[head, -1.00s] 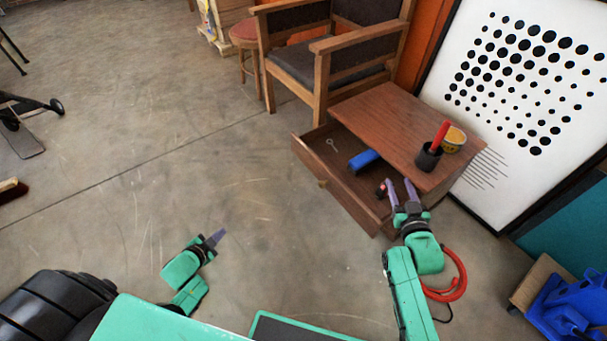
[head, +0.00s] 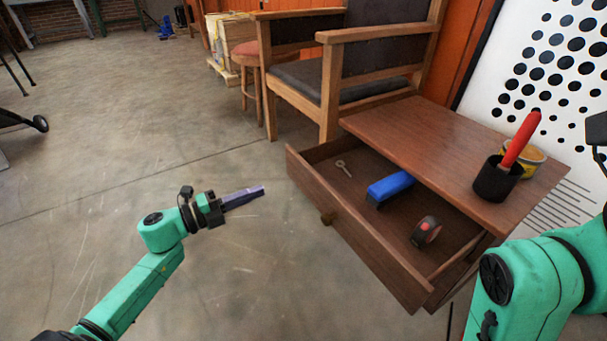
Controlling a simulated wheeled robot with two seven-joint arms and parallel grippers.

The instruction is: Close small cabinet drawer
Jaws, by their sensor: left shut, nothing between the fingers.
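The small brown wooden cabinet (head: 432,136) stands right of the middle in the head view. Its drawer (head: 352,232) is pulled out toward me, with a round knob (head: 327,217) on its front. Inside the drawer lie a key (head: 343,168), a blue object (head: 390,187) and a dark round object with a red part (head: 426,231). My left gripper (head: 262,190) is shut and empty, left of the drawer front and apart from it. My right arm (head: 530,278) shows at the lower right; its gripper is outside the view.
A black cup (head: 497,180) with a red-handled thing and a yellow tin (head: 528,160) stand on the cabinet top. A wooden armchair (head: 330,85) stands behind the cabinet. A dotted white board (head: 560,75) is at the right.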

